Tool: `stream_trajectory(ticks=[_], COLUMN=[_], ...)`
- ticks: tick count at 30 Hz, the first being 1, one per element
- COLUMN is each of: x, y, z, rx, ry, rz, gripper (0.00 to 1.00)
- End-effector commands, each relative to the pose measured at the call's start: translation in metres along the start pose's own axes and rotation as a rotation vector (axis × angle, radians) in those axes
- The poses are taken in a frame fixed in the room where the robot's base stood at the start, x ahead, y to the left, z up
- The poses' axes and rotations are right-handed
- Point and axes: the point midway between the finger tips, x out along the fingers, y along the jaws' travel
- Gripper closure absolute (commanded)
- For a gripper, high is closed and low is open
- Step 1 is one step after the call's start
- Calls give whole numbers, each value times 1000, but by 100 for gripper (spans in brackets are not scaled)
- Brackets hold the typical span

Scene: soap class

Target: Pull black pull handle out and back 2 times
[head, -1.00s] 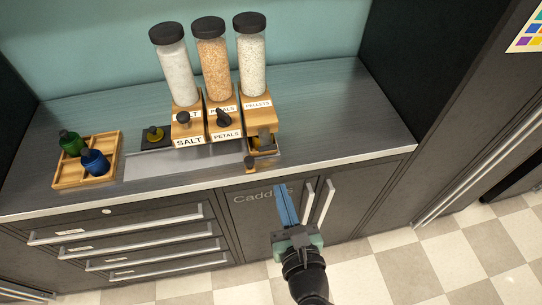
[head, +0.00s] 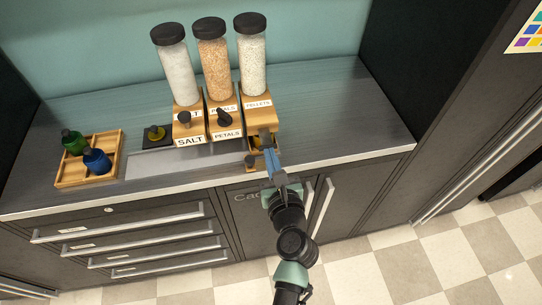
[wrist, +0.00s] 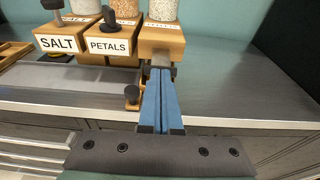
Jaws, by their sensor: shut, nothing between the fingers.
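The PELLETS dispenser (head: 258,103) is a wooden block with a jar of white pellets on top, at the right of three dispensers. A dark pull handle (head: 264,136) shows at its lower front. In the wrist view a grey-black piece (wrist: 160,60) stands just beyond my fingertips, partly hidden by them. My gripper (head: 269,152) has blue fingers pressed together. It points up and forward over the counter's front edge at the dispenser front. In the wrist view its fingers (wrist: 162,88) end right at the handle; I cannot tell whether they touch it.
A small dark knob (head: 250,161) sits close left of my fingers. The SALT (head: 188,125) and PETALS (head: 224,122) dispensers stand to the left. A wooden tray (head: 72,178) holds green and blue bottles. The counter right of PELLETS (head: 345,120) is clear.

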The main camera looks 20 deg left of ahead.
Motion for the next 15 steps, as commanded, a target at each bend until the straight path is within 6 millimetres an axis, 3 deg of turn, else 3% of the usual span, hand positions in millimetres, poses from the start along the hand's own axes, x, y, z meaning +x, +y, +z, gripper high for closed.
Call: stream_trajectory(ticks=[4,10,15], x=[4,29,38], y=[0,0,0], z=[1,7,8], rx=[1,2,1], ry=[-1,-2,-1], rz=[0,-1,-1], gripper=[100,100,100])
